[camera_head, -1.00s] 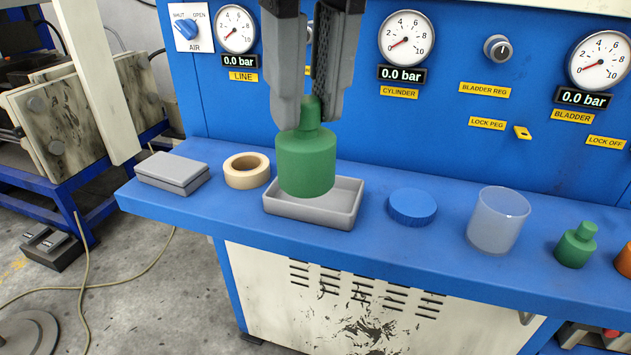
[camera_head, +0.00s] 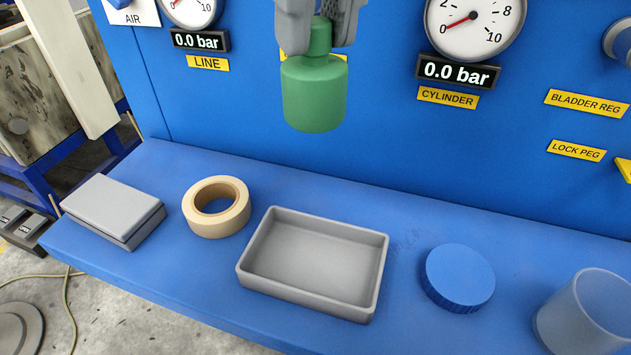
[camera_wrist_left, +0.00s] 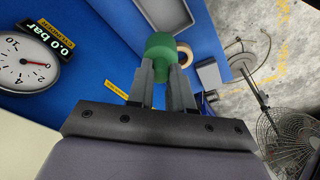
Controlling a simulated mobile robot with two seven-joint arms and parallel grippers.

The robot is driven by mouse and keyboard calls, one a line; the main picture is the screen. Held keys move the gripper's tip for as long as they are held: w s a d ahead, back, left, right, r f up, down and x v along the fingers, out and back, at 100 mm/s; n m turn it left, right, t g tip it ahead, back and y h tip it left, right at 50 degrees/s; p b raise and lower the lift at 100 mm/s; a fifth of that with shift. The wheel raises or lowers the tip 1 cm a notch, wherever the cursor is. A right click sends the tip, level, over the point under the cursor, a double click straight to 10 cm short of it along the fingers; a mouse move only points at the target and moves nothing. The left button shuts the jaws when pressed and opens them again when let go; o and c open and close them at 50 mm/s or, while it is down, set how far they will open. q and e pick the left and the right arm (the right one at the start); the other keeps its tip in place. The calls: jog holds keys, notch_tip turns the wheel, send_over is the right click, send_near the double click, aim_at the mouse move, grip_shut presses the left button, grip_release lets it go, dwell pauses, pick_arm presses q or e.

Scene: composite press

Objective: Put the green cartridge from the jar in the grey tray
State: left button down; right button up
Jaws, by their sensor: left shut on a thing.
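The green cartridge (camera_head: 314,92) hangs upright in my left gripper (camera_head: 322,28), whose fingers are shut on its narrow neck. In the head view it shows in front of the blue panel, above and behind the grey tray. It also shows in the left wrist view (camera_wrist_left: 160,45) between the fingertips, with part of the tray beyond it. The grey tray (camera_head: 250,284) is open and empty on the blue shelf. The clear jar (camera_head: 585,318) stands at the right edge of the head view, partly cut off, and looks empty. My right gripper is not in view.
On the shelf (camera_head: 165,295), a grey box (camera_head: 112,208) and a tape roll (camera_head: 216,207) sit left of the tray. A blue lid (camera_head: 460,277) lies between tray and jar. The blue panel with gauges rises behind the shelf.

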pick_arm(q)
jog(key=shift+s+f+b, duration=0.15)
jog(key=shift+f+b, duration=0.5)
jog(key=shift+f, duration=9.1)
jog(key=shift+f, duration=0.15)
jog(key=c, duration=1)
grip_release()
jog(key=shift+r, duration=0.5)
jog(key=r, duration=0.3)
jog(key=s+r, duration=0.1)
jog(key=r, duration=0.7)
jog(key=shift+s+d+r, duration=0.15)
jog(key=shift+s+d, duration=0.15)
jog(key=shift+d, duration=0.1)
